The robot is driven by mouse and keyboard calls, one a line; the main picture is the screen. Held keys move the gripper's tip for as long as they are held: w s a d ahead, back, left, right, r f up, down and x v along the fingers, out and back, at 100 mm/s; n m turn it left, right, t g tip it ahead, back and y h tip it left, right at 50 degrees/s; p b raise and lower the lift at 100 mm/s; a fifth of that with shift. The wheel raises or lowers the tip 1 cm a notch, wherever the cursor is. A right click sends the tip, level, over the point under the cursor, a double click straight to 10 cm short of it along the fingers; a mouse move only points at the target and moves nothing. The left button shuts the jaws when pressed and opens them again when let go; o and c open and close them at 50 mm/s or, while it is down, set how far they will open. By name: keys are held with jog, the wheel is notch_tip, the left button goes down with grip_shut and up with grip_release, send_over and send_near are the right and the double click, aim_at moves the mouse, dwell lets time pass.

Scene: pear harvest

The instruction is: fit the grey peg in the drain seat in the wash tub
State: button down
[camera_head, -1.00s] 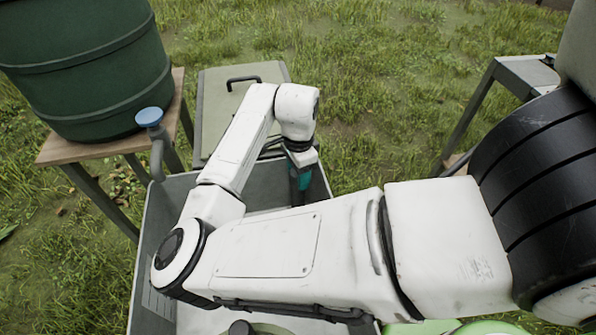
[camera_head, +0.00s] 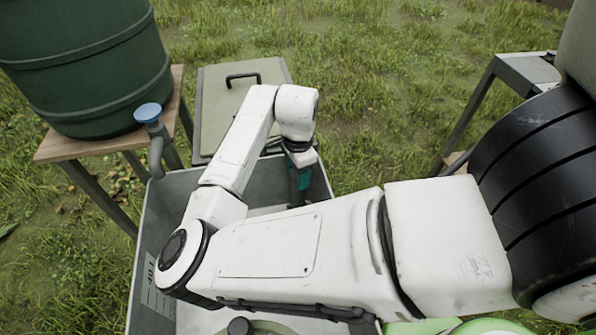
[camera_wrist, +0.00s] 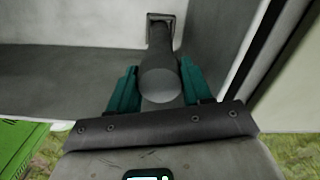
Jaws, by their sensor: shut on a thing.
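My gripper (camera_wrist: 160,90) is shut on the grey peg (camera_wrist: 160,78), its teal fingers on either side. The peg's round end faces the wrist camera and its narrower part points away. A dark square-rimmed drain seat (camera_wrist: 150,18) shows beyond the peg, which overlaps it in this view. I cannot tell whether the peg's far end is inside the seat or short of it. In the head view my gripper (camera_head: 300,182) is low inside the grey wash tub (camera_head: 163,220), near its back right corner. My arm hides the peg and seat there.
A green barrel (camera_head: 85,65) on a wooden stand (camera_head: 60,148) is at the left, with a blue-topped tap (camera_head: 148,113) by the tub. A lidded case (camera_head: 215,100) with a black handle stands behind the tub. In the wrist view the tub wall (camera_wrist: 228,50) is close on the right.

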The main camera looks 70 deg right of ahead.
jog(key=shift+f, duration=0.2)
grip_release()
dwell(0.6)
jog(key=shift+d+r+p, duration=0.1)
jog(key=shift+r+p, duration=1.25)
jog(key=shift+r, duration=0.25)
jog(key=shift+r+p, duration=1.25)
jog(key=shift+r, duration=0.2)
